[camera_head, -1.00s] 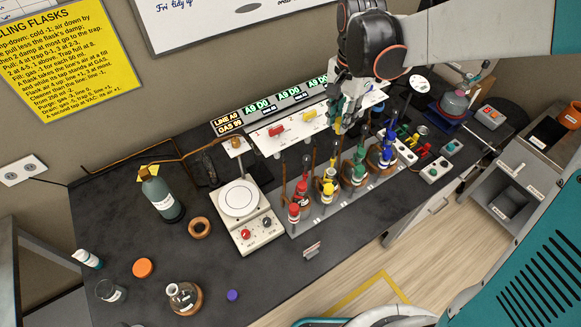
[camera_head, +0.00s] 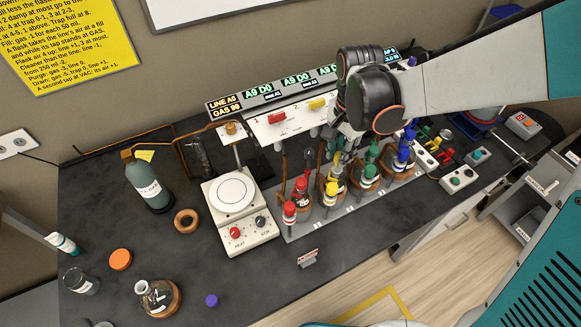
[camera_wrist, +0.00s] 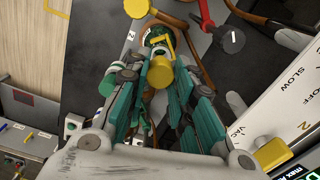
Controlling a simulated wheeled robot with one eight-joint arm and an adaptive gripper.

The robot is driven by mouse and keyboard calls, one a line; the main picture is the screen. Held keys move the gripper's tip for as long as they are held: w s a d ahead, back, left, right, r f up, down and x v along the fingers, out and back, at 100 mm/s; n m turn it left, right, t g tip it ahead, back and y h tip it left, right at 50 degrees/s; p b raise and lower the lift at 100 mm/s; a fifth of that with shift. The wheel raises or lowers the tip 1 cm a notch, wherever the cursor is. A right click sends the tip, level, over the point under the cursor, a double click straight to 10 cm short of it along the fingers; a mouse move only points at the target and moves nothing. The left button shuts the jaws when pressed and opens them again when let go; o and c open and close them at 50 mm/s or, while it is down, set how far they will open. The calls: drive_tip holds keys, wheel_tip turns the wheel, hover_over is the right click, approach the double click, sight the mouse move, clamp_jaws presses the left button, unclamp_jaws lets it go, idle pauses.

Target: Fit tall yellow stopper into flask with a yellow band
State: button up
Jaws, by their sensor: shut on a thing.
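A yellow stopper (camera_wrist: 160,73) is between the teal fingers of my gripper (camera_wrist: 155,105) in the wrist view. My gripper is shut on it and holds it above the bench. In the head view my gripper (camera_head: 338,140) hangs over the second station of the flask row, and my wrist hides part of that area. The yellow-marked flask (camera_head: 334,186) stands there, between the red and green stations. Its band and mouth are too small to make out. Whether the stopper touches anything below it is not clear.
Red (camera_head: 289,208), green (camera_head: 370,171) and blue (camera_head: 404,155) fittings crowd the row on both sides. A panel with a red tap (camera_head: 277,118) and a yellow tap (camera_head: 317,104) is behind. A hotplate (camera_head: 235,225) is at left.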

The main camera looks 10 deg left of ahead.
wheel_tip(320, 180, down, 2)
drive_tip(key=shift+w+f+b, duration=0.1)
drive_tip(key=shift+f+b, duration=0.15)
drive_tip(key=shift+b, duration=0.25)
drive_tip(key=shift+f+b, duration=0.4)
drive_tip(key=shift+f, duration=0.05)
drive_tip(key=shift+f, duration=0.15)
drive_tip(key=o, duration=0.8)
drive_tip(key=shift+c, duration=0.2)
wheel_tip(320, 180, up, 13)
drive_tip(key=p, duration=0.9)
drive_tip(key=shift+r, duration=0.2)
